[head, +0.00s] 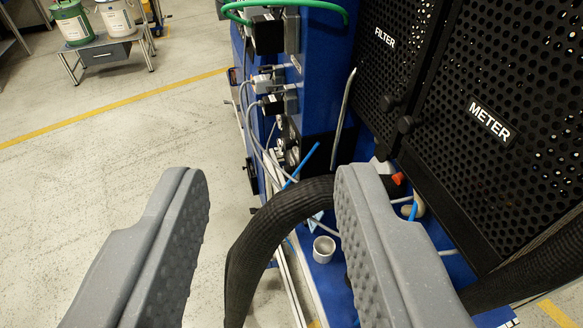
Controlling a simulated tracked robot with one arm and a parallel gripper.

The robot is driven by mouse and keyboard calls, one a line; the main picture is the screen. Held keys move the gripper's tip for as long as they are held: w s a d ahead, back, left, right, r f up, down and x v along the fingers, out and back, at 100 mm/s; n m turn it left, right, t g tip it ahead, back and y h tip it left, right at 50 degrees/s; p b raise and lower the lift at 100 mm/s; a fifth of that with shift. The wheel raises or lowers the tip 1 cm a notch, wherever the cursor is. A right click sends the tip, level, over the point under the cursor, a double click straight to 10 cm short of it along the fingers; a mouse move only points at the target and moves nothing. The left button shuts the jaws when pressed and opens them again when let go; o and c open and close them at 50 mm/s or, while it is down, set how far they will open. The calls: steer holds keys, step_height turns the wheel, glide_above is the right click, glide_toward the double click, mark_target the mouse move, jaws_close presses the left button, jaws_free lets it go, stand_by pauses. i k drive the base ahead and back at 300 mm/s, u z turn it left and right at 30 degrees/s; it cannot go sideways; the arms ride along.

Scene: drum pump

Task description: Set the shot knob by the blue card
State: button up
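My gripper (272,178) is open, its two grey ridged fingers far apart. Nothing is held between them. A thick black corrugated hose (275,225) arches behind and below the fingers and passes behind the right finger. I cannot make out a shot knob or a blue card for certain. The right finger hides part of the blue base.
The blue machine (325,75) carries the black METER door (510,160) and FILTER door (395,60). Cables and fittings (275,105) line its left side. Clear floor (110,165) lies left; a bench (105,52) with pails stands beyond.

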mark_target(289, 143)
steer(key=z, duration=2.55)
steer(key=k, duration=1.6)
steer(key=u, duration=1.6)
steer(key=i, duration=1)
steer(key=z, duration=0.05)
